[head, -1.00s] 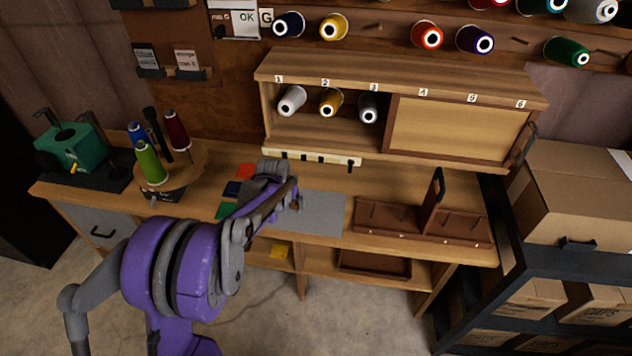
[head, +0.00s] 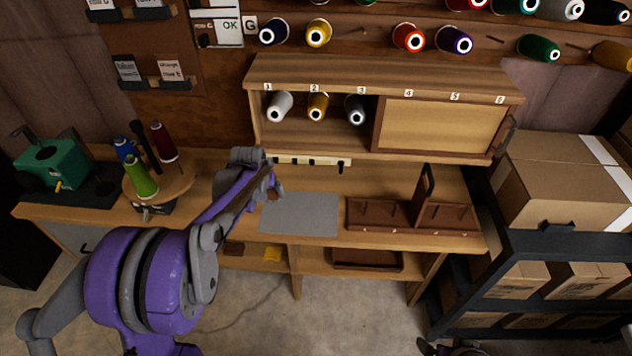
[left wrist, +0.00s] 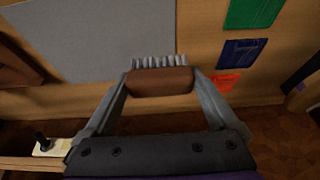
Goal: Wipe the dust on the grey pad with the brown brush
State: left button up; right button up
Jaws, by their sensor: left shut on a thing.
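The grey pad (head: 303,218) lies flat on the bench top. It also fills the upper left of the left wrist view (left wrist: 95,38). My left gripper (head: 271,189) is at the pad's back left corner. In the left wrist view it is shut on the brown brush (left wrist: 160,83), with one finger at each end of the block. The brush's pale bristles point away from the gripper, near a corner of the pad. I cannot tell whether they touch it. I cannot make out dust on the pad.
A brown pegged rack (head: 385,217) stands right of the pad. A spool cabinet (head: 390,75) is behind. A round spool stand (head: 175,187) is at the left. Green (left wrist: 252,12), blue (left wrist: 240,53) and red (left wrist: 222,83) squares lie beside the pad.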

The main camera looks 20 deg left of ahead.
pick_arm(q)
jog(key=shift+r+p, duration=0.55)
jog(key=shift+r, duration=0.75)
